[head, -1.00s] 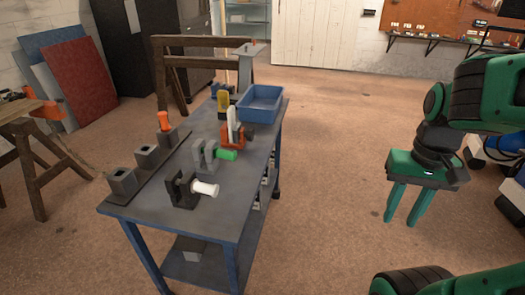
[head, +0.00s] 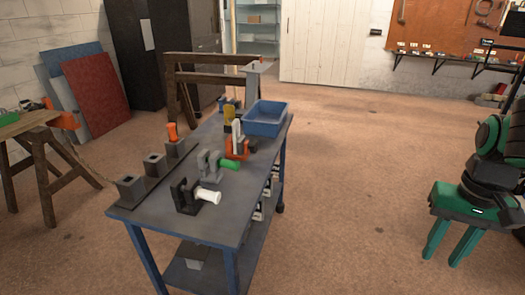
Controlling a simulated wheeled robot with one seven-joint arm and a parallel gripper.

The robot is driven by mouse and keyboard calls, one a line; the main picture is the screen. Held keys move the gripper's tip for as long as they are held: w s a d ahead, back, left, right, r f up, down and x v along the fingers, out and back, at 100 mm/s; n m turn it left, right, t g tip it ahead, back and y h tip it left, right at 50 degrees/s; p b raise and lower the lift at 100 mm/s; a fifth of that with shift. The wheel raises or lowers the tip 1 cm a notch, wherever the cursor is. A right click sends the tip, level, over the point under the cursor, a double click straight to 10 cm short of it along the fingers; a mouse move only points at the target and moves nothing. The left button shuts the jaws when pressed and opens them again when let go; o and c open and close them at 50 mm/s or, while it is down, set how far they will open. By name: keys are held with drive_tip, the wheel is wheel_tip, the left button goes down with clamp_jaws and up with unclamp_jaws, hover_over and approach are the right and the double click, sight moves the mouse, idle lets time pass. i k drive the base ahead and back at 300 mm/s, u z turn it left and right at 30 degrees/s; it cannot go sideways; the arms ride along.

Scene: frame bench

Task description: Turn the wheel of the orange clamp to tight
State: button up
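The orange clamp (head: 235,154) stands on the workbench (head: 212,214), right of its middle and in front of the blue bin. A white upright part (head: 237,132) rises from it; its wheel is too small to make out clearly. My gripper (head: 448,251) is at the far right of the head view, off the bench and well apart from the clamp. Its two green fingers point down, spread with a gap between them, and hold nothing.
A grey clamp with a green handle (head: 229,164) and a dark clamp with a white handle (head: 209,197) stand nearer on the bench. A blue bin (head: 264,129) is behind. Grey sockets line the left edge, one with an orange handle (head: 173,132). Floor between bench and gripper is clear.

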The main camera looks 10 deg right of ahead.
sight(253, 147)
drive_tip(key=z, duration=0.05)
drive_tip(key=i, duration=1)
drive_tip(key=u, duration=0.05)
